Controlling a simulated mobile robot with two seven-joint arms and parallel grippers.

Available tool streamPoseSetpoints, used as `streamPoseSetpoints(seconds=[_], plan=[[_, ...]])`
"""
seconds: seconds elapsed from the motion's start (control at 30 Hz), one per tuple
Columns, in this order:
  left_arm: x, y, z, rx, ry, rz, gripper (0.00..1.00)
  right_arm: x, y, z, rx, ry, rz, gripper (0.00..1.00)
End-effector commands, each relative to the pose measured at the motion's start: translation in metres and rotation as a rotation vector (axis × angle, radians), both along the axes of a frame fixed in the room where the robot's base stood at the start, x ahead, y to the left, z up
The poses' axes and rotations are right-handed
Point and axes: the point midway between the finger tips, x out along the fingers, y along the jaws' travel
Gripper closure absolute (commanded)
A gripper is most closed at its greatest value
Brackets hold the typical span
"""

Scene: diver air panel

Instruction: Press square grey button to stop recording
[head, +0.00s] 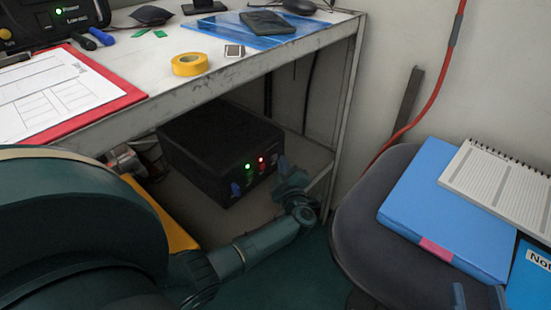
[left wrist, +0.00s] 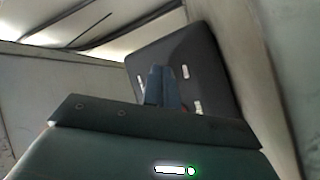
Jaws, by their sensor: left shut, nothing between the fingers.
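A black box (head: 215,145) sits on the low shelf under the table in the head view. I cannot make out a square grey button there. My left gripper (head: 283,168) is shut and empty at the right end of that front; whether it touches is unclear. In the left wrist view its closed blue-grey fingers (left wrist: 163,87) point at a dark panel (left wrist: 205,65) with several pale marks. My right gripper (head: 479,296) is open at the bottom right, its fingers apart.
The table (head: 225,72) overhangs the box, and its leg (head: 345,100) stands to the right of my left gripper. A dark chair (head: 355,215) with a blue binder (head: 445,220) and a notepad (head: 500,185) is at the right. A yellow tape roll (head: 190,64) lies above.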

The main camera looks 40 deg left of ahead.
Motion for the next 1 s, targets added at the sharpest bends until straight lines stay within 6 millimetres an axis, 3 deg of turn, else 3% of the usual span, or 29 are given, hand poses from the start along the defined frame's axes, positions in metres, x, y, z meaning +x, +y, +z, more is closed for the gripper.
streamPoseSetpoints(seconds=[1.0], plan=[[0.0002, 0.0066, 0.0001, 0.000, 0.000, 0.001, 1.00, 0.0023, -0.0002, 0.0046, 0.001, -0.011, -0.001, 0.64]])
